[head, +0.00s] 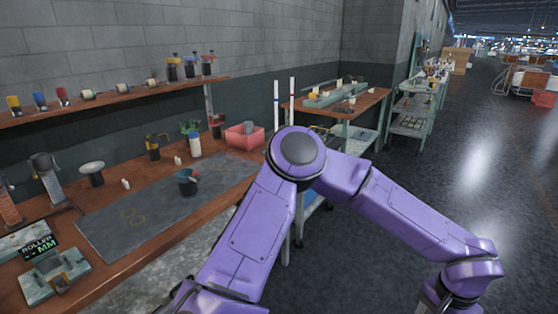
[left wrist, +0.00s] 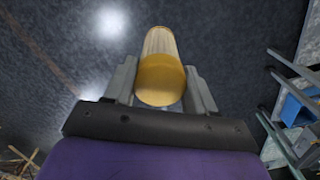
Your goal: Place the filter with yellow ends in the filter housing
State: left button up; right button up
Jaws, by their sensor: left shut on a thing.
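In the left wrist view my left gripper (left wrist: 160,84) is shut on a cylindrical filter (left wrist: 161,80) with a yellow end facing the camera. Its pale body extends away between the two grey fingers, over dark floor. In the head view my purple left arm bends across the middle and runs down to the lower right. Its hand is cut off by the bottom edge, so the filter does not show there. My right gripper is in neither view. I cannot pick out the filter housing with certainty in either view.
A wooden workbench (head: 120,266) with a dark mat (head: 150,222), a dark cup (head: 187,183) and a red bin (head: 244,137) stands at left. A wall shelf (head: 120,102) holds several coloured pieces. Another bench (head: 372,102) stands farther back. Open floor (head: 480,190) lies at right.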

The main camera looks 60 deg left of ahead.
aim_at(189, 193)
jog(key=z, duration=0.15)
jog(key=k, duration=0.95)
jog(key=u, duration=1.9)
